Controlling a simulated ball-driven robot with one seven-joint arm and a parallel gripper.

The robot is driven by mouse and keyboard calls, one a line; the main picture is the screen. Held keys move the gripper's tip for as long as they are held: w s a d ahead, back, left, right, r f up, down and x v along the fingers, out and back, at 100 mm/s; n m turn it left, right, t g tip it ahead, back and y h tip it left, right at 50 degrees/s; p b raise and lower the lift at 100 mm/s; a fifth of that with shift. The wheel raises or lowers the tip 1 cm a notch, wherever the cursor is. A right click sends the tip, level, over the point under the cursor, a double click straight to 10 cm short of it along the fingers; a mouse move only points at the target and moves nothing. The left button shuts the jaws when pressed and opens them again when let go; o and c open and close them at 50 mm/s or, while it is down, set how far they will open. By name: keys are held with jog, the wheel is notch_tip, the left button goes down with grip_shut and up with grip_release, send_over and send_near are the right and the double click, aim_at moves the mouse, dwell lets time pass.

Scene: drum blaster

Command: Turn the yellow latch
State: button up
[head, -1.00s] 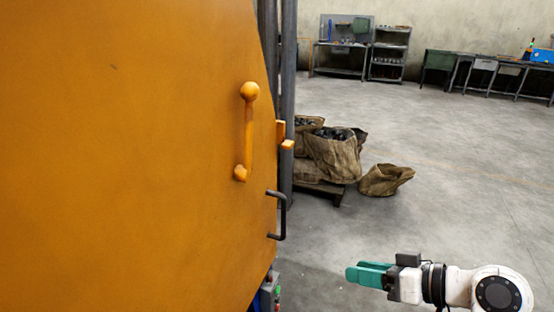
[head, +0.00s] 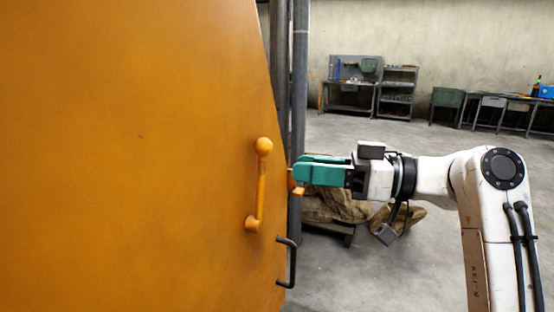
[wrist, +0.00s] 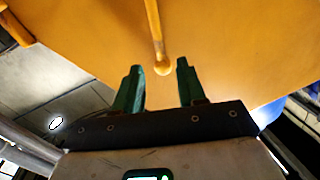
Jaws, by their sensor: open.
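The yellow latch (head: 261,190) is an upright lever with a ball at its top end, on the large orange panel (head: 130,150) in the head view. In the wrist view the latch (wrist: 154,35) hangs down from the top edge, and its rounded end lies between my fingertips in the picture. My gripper (head: 298,170) has green fingers pointing left, just right of the latch in the head view. I see no clear contact with the latch.
A black handle (head: 287,262) sits on the panel below the latch. Dark vertical pipes (head: 299,80) stand behind the panel's edge. Sacks (head: 335,205) on a pallet lie behind my gripper. Workbenches (head: 350,95) line the far wall, with open floor before them.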

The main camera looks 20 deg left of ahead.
aim_at(260, 187)
jog(key=a, duration=0.3)
jog(key=s+a+p, duration=0.1)
jog(key=a, duration=0.1)
jog(key=shift+a, duration=0.35)
grip_shut()
dwell(0.4)
